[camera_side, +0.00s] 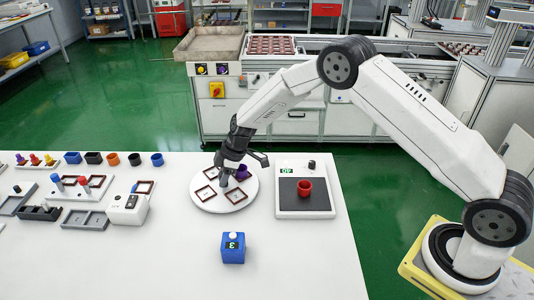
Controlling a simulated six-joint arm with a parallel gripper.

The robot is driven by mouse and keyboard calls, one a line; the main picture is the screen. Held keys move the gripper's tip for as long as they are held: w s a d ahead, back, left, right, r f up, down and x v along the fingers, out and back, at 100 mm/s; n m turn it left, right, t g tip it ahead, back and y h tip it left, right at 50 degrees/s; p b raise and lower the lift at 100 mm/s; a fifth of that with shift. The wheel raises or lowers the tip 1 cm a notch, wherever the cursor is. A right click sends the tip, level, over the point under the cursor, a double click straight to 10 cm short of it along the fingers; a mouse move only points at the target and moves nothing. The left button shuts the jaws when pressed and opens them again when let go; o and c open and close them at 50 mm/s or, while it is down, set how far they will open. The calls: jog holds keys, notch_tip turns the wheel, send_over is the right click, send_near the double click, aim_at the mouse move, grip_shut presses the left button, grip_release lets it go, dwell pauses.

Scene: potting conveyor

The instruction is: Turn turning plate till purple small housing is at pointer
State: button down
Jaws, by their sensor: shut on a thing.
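The turning plate (214,207) is a white round disc on the white table, with several dark-red square frames on it. The purple small housing (242,173) stands on the plate's far right part, partly hidden by my gripper. My gripper (225,181) points down over the plate's middle, left of the purple housing. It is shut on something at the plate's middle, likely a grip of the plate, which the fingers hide. I cannot make out the pointer.
Right of the plate is a scale (290,206) with a red cup (305,188). In front is a blue block (233,250) marked 3. To the left stand a white box (128,207), grey trays (85,219) and several small cups.

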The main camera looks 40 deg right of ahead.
jog(key=shift+n+g, duration=0.9)
jog(key=shift+n, duration=1.5)
jog(key=shift+n+g, duration=0.8)
jog(key=shift+n, duration=1.8)
jog(key=shift+c, duration=1.8)
grip_release()
jog(key=v, duration=0.7)
jog(key=shift+w+d+r, duration=0.15)
jog(key=shift+d+r, duration=0.15)
